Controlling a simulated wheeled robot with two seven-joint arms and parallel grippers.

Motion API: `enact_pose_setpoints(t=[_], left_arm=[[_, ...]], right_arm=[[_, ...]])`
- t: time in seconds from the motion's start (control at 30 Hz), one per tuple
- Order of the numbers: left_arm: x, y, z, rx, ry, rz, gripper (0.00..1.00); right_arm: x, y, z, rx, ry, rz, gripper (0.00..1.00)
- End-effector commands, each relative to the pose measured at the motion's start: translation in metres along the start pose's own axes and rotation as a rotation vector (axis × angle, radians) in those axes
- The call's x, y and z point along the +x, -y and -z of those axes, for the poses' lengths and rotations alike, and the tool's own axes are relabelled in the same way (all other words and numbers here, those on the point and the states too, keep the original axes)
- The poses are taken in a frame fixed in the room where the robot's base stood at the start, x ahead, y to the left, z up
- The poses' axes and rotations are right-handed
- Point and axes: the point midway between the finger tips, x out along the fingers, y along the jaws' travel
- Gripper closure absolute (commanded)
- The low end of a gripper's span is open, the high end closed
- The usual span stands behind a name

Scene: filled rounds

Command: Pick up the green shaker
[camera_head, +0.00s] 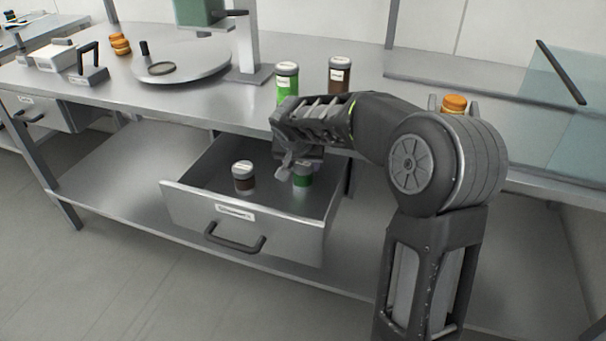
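A green shaker (303,179) stands in the open drawer (255,237), with its top partly hidden by my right gripper (296,168). My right gripper points down into the drawer right at the top of this shaker. Its fingers are small and partly covered by the wrist, so I cannot tell whether they are closed on it. Another green shaker (287,82), with a grey lid and pale label, stands upright on the counter behind my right arm. My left gripper is out of view.
A brown shaker (243,178) stands in the drawer, left of the green one. Another brown shaker (339,75) is on the steel counter (205,98). A round plate device (182,66) stands left, a glass panel (560,90) right. An orange-topped item (454,103) is behind my arm.

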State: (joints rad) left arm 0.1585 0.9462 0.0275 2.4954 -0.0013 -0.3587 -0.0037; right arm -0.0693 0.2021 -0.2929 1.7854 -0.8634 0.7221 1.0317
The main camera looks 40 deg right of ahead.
Motion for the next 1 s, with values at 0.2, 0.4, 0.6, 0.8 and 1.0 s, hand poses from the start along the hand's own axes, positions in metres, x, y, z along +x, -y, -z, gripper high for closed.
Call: enact_pose_setpoints(t=[0.2, 0.4, 0.6, 0.8, 1.0], left_arm=[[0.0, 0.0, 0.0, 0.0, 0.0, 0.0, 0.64], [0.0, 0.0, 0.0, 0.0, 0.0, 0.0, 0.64], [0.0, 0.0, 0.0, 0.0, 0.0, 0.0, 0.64], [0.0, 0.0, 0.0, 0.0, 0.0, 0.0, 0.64], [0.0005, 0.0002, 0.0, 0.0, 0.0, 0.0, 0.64]], right_arm=[[0.0, 0.0, 0.0, 0.0, 0.0, 0.0, 0.65], [0.0, 0.0, 0.0, 0.0, 0.0, 0.0, 0.82], [-0.0002, 0.0001, 0.0003, 0.0, -0.001, 0.0, 0.95], [-0.0005, 0.0001, 0.0002, 0.0, -0.001, 0.0, 0.95], [-0.0074, 0.0006, -0.0011, 0.0, -0.001, 0.001, 0.96]])
